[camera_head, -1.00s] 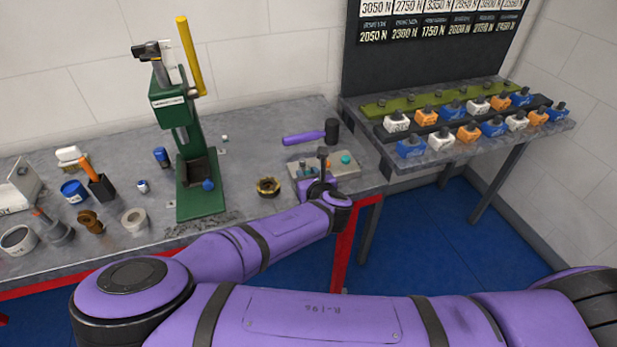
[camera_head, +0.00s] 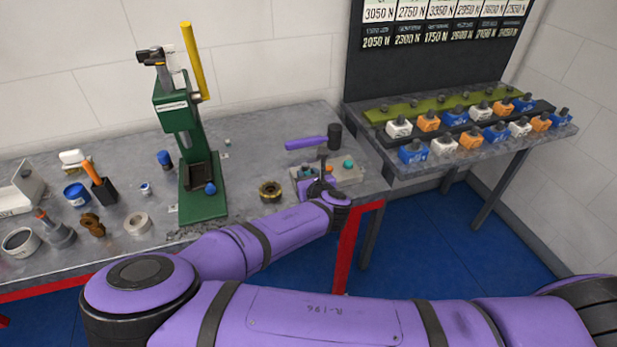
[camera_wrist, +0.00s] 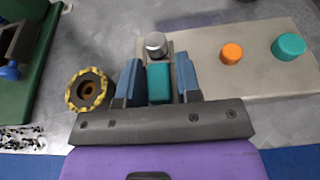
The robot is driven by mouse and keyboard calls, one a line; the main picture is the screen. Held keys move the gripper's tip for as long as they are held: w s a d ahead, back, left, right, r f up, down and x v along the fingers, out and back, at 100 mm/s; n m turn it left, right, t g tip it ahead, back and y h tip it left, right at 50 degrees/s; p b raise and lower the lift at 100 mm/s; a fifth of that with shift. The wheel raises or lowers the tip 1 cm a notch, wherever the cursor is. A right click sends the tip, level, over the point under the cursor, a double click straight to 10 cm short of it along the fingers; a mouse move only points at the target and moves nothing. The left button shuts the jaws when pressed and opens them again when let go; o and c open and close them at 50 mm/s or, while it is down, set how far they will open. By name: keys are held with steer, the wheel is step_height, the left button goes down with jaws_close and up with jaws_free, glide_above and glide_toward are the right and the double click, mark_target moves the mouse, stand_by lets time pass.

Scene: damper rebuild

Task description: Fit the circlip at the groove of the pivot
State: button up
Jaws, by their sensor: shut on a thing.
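My gripper (camera_wrist: 159,84) is shut on a teal piece (camera_wrist: 159,82), which sits between its two blue-grey fingers. A round-topped metal pin (camera_wrist: 156,44), which may be the pivot, stands just beyond the fingertips at the left end of a pale grey block (camera_wrist: 205,80). I cannot make out the circlip or the groove; whether the teal piece carries the circlip does not show. In the head view my gripper (camera_head: 316,188) is small, over the left part of the block (camera_head: 352,178), and partly hidden by my wrist.
An orange cylinder (camera_wrist: 231,53) and a teal one (camera_wrist: 288,46) stand on the block to the right. A yellow-and-black ring (camera_wrist: 88,90) lies left of my gripper. A green press (camera_head: 198,160) stands farther left. A purple-handled mallet (camera_head: 310,143) lies behind the block.

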steer(key=o, duration=1.1)
steer(key=v, duration=1.1)
steer(key=shift+f, duration=0.1)
steer(key=shift+w, duration=0.1)
